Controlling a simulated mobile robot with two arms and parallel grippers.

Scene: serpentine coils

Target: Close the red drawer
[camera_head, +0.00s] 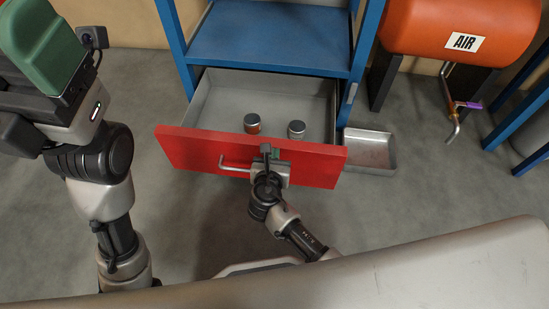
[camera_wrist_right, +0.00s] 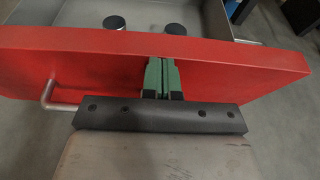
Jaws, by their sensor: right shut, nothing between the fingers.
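The red drawer (camera_head: 190,150) is pulled out at the bottom of the blue shelf unit, its grey tray open to view. Two small lidded cans stand inside it, one at the left (camera_head: 252,123) and one at the right (camera_head: 296,129). A metal bar handle (camera_head: 235,165) is on the red front. My right gripper (camera_head: 272,154) is at the middle of the front, right of the handle. In the right wrist view its green fingers (camera_wrist_right: 161,78) are together, empty, and at the red front; contact cannot be told. My left gripper (camera_head: 40,40) is raised at upper left, its fingertips unclear.
The blue shelf unit (camera_head: 270,50) stands behind the drawer. A shallow metal tray (camera_head: 370,150) lies on the floor to the right. An orange air tank (camera_head: 460,30) with a pipe and valve stands at the upper right.

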